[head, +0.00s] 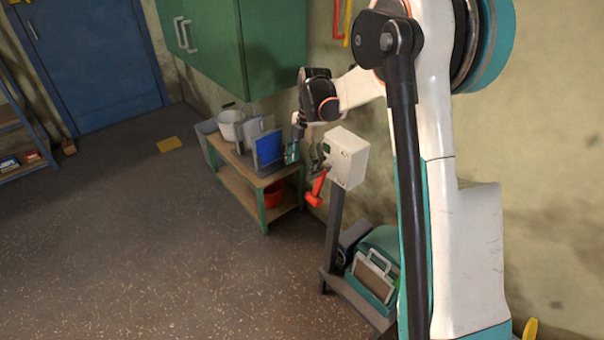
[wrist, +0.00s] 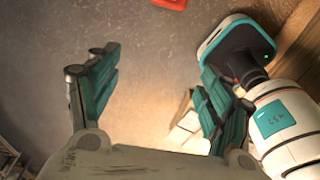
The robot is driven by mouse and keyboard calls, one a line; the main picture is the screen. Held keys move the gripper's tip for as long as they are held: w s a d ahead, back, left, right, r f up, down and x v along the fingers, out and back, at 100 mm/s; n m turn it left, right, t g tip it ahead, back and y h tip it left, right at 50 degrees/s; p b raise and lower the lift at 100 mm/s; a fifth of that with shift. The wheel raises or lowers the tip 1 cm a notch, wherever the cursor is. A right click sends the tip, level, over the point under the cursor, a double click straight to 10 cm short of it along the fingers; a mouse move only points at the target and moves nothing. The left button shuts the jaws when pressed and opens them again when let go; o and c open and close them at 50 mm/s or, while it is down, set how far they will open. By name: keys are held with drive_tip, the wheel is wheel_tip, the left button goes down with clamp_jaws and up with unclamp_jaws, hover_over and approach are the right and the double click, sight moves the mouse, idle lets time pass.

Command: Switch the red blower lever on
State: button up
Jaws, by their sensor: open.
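The red lever (head: 316,188) hangs slanting downward from the left side of a pale grey box (head: 349,156) on a dark post. A red piece, likely the lever's end (wrist: 170,3), shows at the top edge of the wrist view. My gripper (head: 304,154) is beside the box's left face, above the lever's red end. In the wrist view my gripper (wrist: 157,66) is open, with its teal fingers wide apart and nothing between them. The lever's joint at the box is partly hidden by the gripper.
A green-legged bench (head: 241,183) with a white pot (head: 231,124) and a blue panel (head: 268,147) stands behind the gripper. A green cabinet (head: 240,50) hangs above. A teal case (head: 375,278) sits at the post's foot.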

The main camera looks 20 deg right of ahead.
wheel_tip(320, 180, up, 7)
drive_tip(key=d, duration=0.1)
drive_tip(key=shift+w+r, duration=0.2)
idle(0.4)
drive_tip(key=s+a+r+m+t+h, duration=0.1)
drive_tip(key=s+a+r+m+t, duration=0.1)
drive_tip(key=s+r+m, duration=0.4)
drive_tip(key=s+a+r+m+t, duration=0.2)
drive_tip(key=s+r+m, duration=0.15)
drive_tip(key=s, duration=0.55)
drive_tip(key=s+a+f+m+t, duration=0.1)
drive_tip(key=s+m+t, duration=0.1)
drive_tip(key=s+m, duration=0.4)
drive_tip(key=s+a+f+m+t, duration=0.1)
drive_tip(key=s+f+m, duration=0.1)
drive_tip(key=s+m, duration=0.4)
drive_tip(key=s, duration=0.3)
drive_tip(key=shift+s+a+f+t+h, duration=0.2)
drive_tip(key=shift+s+a+t+h, duration=0.1)
drive_tip(key=shift+a+t, duration=0.1)
